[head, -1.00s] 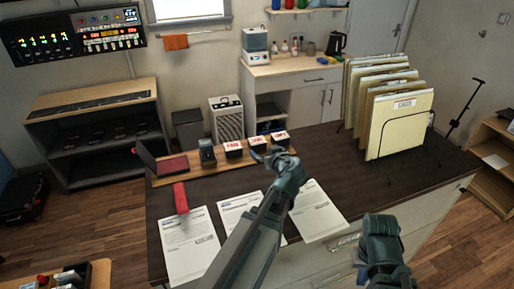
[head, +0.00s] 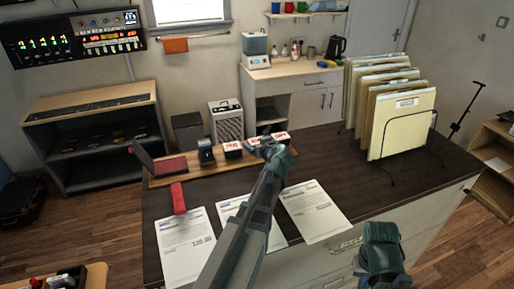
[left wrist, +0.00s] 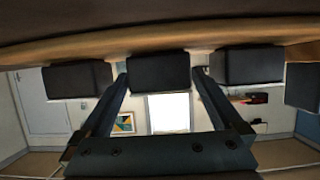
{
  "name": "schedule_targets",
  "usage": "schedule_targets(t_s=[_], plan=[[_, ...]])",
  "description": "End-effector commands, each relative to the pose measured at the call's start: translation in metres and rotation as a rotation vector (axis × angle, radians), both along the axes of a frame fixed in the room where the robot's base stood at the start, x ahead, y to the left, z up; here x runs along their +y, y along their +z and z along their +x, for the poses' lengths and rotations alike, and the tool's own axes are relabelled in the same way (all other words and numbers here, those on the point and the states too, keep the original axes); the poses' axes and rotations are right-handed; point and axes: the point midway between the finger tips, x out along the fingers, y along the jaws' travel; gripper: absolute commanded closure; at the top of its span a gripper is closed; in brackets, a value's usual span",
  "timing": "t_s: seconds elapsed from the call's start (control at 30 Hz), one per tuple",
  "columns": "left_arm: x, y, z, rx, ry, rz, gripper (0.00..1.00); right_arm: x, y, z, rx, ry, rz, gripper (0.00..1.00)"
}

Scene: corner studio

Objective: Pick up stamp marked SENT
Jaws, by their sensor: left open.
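Several dark block stamps with white-and-red labelled tops stand in a row on a wooden strip (head: 180,176) at the table's back edge. One stamp (head: 233,150) shows left of my left gripper (head: 267,146), another (head: 281,137) just behind it. The labels are too small to read, so I cannot tell which is marked SENT. In the left wrist view, which is upside down, the open fingers (left wrist: 160,100) point at the middle dark stamp (left wrist: 158,73), one to each side of it. Nothing is held. My right arm's end (head: 382,247) is low at right; its jaws are unclear.
A red ink pad with open lid (head: 171,166) and a red object (head: 178,198) are at the left. Several papers (head: 314,211) lie in front. A wire rack of folders (head: 402,120) stands at the right. The dark tabletop (head: 335,170) is clear between.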

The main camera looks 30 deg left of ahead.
Motion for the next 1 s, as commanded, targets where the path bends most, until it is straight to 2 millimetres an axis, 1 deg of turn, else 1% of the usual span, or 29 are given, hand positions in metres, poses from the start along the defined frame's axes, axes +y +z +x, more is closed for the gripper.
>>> schedule_targets(t_s=[0.03, 0.07, 0.27, 0.37, 0.4, 0.47, 0.5, 0.57, 0.7, 1.0], plan=[[0.0048, -0.0044, 0.0044, 0.000, 0.002, 0.000, 0.00, 0.0000, -0.0044, 0.0000, 0.000, 0.000, 0.000, 1.00], [0.0060, -0.0045, 0.0050, 0.000, 0.001, 0.000, 0.00, 0.0000, -0.0045, 0.0000, 0.000, 0.000, 0.000, 1.00], [0.0058, -0.0033, 0.0041, 0.000, 0.000, 0.000, 0.00, 0.0000, -0.0032, 0.0000, 0.000, 0.000, 0.000, 1.00], [0.0056, -0.0032, 0.0041, 0.000, 0.000, 0.000, 0.16, 0.0000, -0.0032, 0.0000, 0.000, 0.000, 0.000, 1.00], [0.0056, -0.0032, 0.0041, 0.000, 0.000, 0.000, 0.23, 0.0000, -0.0032, 0.0000, 0.000, 0.000, 0.000, 1.00], [0.0056, -0.0032, 0.0041, 0.000, 0.000, 0.000, 0.34, 0.0000, -0.0032, 0.0000, 0.000, 0.000, 0.000, 1.00], [0.0056, -0.0032, 0.0041, 0.000, 0.000, 0.000, 0.41, 0.0000, -0.0032, 0.0000, 0.000, 0.000, 0.000, 1.00], [0.0055, -0.0032, 0.0042, 0.000, 0.000, 0.000, 0.52, 0.0000, -0.0032, 0.0000, 0.000, 0.000, 0.000, 1.00], [0.0054, -0.0032, 0.0041, 0.000, 0.000, 0.000, 0.77, 0.0000, -0.0032, 0.0000, 0.000, 0.000, 0.000, 1.00], [0.0056, -0.0023, 0.0041, 0.000, 0.000, 0.000, 0.77, 0.0000, -0.0024, 0.0000, 0.000, 0.000, 0.000, 1.00]])
